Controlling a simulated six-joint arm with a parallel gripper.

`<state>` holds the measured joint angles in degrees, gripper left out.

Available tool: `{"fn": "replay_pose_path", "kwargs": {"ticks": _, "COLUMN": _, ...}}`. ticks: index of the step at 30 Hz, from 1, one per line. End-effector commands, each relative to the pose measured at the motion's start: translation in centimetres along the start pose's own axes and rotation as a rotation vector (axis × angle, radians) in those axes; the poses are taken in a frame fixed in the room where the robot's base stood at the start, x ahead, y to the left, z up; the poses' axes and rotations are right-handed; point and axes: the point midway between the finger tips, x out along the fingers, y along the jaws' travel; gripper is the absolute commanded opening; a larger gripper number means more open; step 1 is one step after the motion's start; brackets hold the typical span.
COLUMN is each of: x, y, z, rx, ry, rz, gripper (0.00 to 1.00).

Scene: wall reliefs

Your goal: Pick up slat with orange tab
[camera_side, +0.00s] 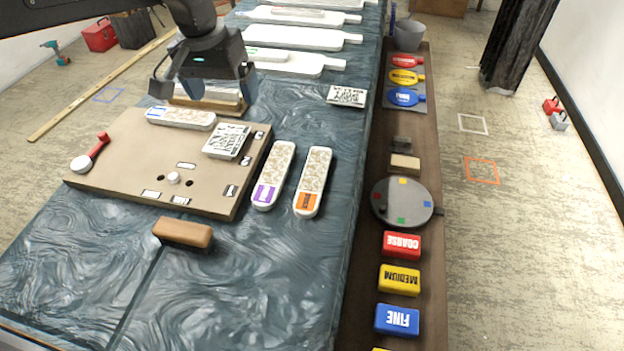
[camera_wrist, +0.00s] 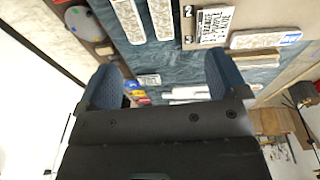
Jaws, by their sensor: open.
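The slat with the orange tab (camera_side: 314,179) lies flat on the blue-patterned table, right of the tan board. It is white with a speckled face, and its orange tab is at the near end. The slat with the purple tab (camera_side: 275,172) lies beside it on the left, apart from it. Two slats show at the top of the wrist view; the left one (camera_wrist: 129,18) appears to be the orange one, its tab out of frame. My gripper (camera_side: 202,88) is open and empty, raised above the board's far edge, left of and beyond the slats. Its spread fingers show in the wrist view (camera_wrist: 162,80).
A brown block (camera_side: 183,232) lies in front. Table right of the orange-tabbed slat is clear up to the brown shelf (camera_side: 408,160).

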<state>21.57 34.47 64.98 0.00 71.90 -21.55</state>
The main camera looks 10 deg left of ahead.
Motion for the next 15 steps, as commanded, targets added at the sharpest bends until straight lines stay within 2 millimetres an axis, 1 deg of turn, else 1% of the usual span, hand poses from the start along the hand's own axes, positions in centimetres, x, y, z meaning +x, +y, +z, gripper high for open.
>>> {"fn": "replay_pose_path", "kwargs": {"ticks": 1, "x": 2.2, "y": 1.6, "z": -0.5, "rx": 0.004, "ry": -0.024, "rz": -0.006, "gripper": 0.92}}
{"fn": "replay_pose_path", "kwargs": {"ticks": 5, "x": 7.1, "y": 5.3, "z": -1.2, "rx": 0.005, "ry": -0.068, "rz": -0.020, "gripper": 0.92}}
{"fn": "replay_pose_path", "kwargs": {"ticks": 6, "x": 8.6, "y": 6.3, "z": -1.2, "rx": 0.004, "ry": -0.081, "rz": -0.025, "gripper": 0.92}}
{"fn": "replay_pose_path", "kwargs": {"ticks": 9, "x": 12.0, "y": 8.4, "z": -0.8, "rx": 0.003, "ry": -0.107, "rz": -0.037, "gripper": 0.92}}
{"fn": "replay_pose_path", "kwargs": {"ticks": 12, "x": 14.5, "y": 9.8, "z": -0.3, "rx": 0.002, "ry": -0.126, "rz": -0.047, "gripper": 0.92}}
{"fn": "replay_pose_path", "kwargs": {"ticks": 15, "x": 16.0, "y": 10.7, "z": 0.1, "rx": 0.001, "ry": -0.136, "rz": -0.053, "gripper": 0.92}}
